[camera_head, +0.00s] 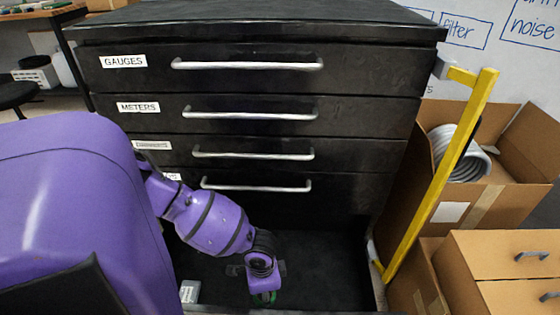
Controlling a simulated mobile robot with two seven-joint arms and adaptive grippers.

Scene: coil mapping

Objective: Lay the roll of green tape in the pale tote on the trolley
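The roll of green tape (264,299) shows as a small green rim low in the head view, inside the open bottom drawer (325,265) of a black cabinet. My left gripper (263,289) points down into this drawer, right at the tape. Its wrist covers most of the fingers and the roll, so I cannot tell whether the fingers are closed on it. My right gripper is not in view. The pale tote and the trolley are not in view.
A small grey box (190,291) lies in the drawer to the left. Closed drawers (250,66) with metal handles rise above it. A yellow bar (440,180) stands at the cabinet's right side, beside an open cardboard box (505,200) holding a pale coil (465,155).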

